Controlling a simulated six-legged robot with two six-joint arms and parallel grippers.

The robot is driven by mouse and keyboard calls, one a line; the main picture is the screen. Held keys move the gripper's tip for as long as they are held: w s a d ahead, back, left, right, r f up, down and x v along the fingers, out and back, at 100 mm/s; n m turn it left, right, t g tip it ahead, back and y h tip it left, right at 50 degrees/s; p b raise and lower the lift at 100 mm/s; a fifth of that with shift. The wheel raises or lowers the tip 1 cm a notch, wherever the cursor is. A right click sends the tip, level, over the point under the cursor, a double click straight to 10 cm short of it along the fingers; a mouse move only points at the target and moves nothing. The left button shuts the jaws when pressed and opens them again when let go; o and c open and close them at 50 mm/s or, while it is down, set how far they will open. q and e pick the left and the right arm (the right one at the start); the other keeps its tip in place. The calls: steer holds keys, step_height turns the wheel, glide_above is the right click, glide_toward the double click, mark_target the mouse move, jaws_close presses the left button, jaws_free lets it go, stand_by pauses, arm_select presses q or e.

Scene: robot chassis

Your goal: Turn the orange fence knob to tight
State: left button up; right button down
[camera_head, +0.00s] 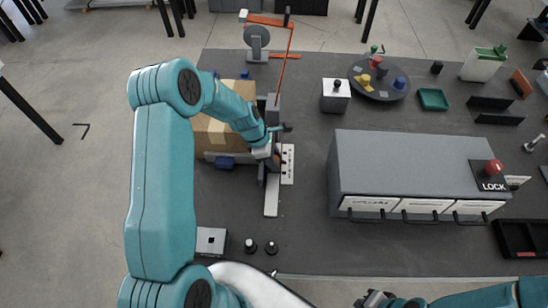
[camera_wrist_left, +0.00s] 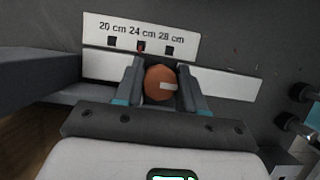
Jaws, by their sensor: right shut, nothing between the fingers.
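The orange fence knob (camera_wrist_left: 160,84) is round, with a short white mark pointing right in the left wrist view. My left gripper (camera_wrist_left: 162,75) has one finger on each side of it, very close. I cannot tell whether both fingers press on it. In the head view my left gripper (camera_head: 268,160) is at the fence and hides the knob. A white scale plate (camera_wrist_left: 142,38) reads 20, 24 and 28 cm; a small red marker shows near 24 cm. It also shows in the head view (camera_head: 288,165). My right gripper (camera_head: 375,298) is shut and empty at the bottom edge.
A cardboard box (camera_head: 212,135) stands left of the fence. A grey drawer cabinet (camera_head: 410,165) with a red LOCK knob (camera_head: 494,168) stands to the right. Two small black knobs (camera_head: 260,247) are at the front. Bare table lies between fence and cabinet.

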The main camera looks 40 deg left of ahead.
arm_select(q)
steer(key=shift+a, duration=0.1)
steer(key=shift+w+m+g+b, duration=0.1)
steer(key=shift+m+g+b, duration=0.3)
steer(key=shift+m+b, duration=0.6)
steer(key=m+g+b, duration=0.1)
steer(key=m, duration=0.2)
steer(key=shift+m+h+b, duration=0.3)
steer(key=shift+m, duration=0.1)
steer(key=m+g+b, duration=0.1)
steer(key=m, duration=0.2)
steer(key=shift+g, duration=0.4)
steer(key=shift+r+m+g+b, duration=0.1)
steer(key=shift+m+g+b, duration=0.4)
steer(key=shift+m, duration=0.9)
